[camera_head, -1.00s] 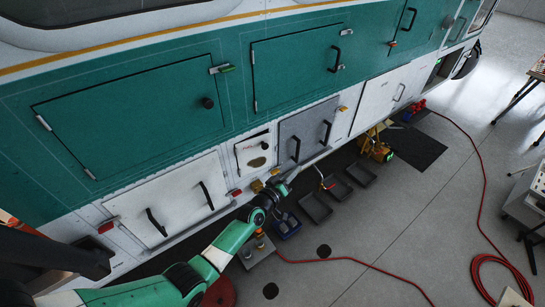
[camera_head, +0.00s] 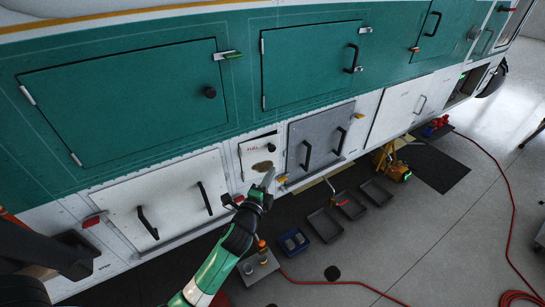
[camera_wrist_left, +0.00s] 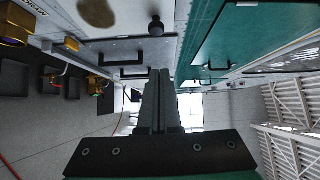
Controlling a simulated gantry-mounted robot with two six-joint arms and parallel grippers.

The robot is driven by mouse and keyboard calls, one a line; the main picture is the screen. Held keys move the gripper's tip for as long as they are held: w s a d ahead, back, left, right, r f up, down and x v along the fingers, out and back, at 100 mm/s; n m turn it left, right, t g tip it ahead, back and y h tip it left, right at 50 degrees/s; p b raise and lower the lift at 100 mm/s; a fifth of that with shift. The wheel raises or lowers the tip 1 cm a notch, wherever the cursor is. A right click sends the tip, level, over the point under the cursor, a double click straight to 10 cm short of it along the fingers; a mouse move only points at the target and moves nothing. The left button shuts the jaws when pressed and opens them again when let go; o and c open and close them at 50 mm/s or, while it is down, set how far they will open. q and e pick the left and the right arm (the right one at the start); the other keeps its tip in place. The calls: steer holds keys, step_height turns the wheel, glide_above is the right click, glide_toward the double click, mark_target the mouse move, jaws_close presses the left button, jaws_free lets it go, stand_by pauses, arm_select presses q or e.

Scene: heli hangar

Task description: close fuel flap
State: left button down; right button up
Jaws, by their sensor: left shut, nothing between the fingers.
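The fuel flap (camera_head: 253,158) is a small white panel with red lettering in the lower white band of the helicopter's side. It has a dark round knob (camera_head: 271,148) and a brown oval patch (camera_head: 262,166). It looks about flat with the side, but I cannot tell if it sits fully flush. My left gripper (camera_head: 269,174) is shut and empty, its tips just in front of the flap's lower right part. I cannot tell if they touch it. The wrist view shows the shut fingers (camera_wrist_left: 160,75), with the knob (camera_wrist_left: 156,26) and oval patch (camera_wrist_left: 97,12) above. My right gripper is not in view.
A grey panel with two handles (camera_head: 320,140) is right of the flap, and a white panel (camera_head: 165,205) is left. Green doors (camera_head: 125,100) lie above. Trays (camera_head: 325,224), a blue bin (camera_head: 293,241) and a red hose (camera_head: 340,285) are on the floor.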

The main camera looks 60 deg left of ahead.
arm_select(q)
steer(key=w+a, duration=0.5)
steer(key=a, duration=0.3)
steer(key=shift+a+f, duration=0.15)
steer(key=shift+a, duration=0.05)
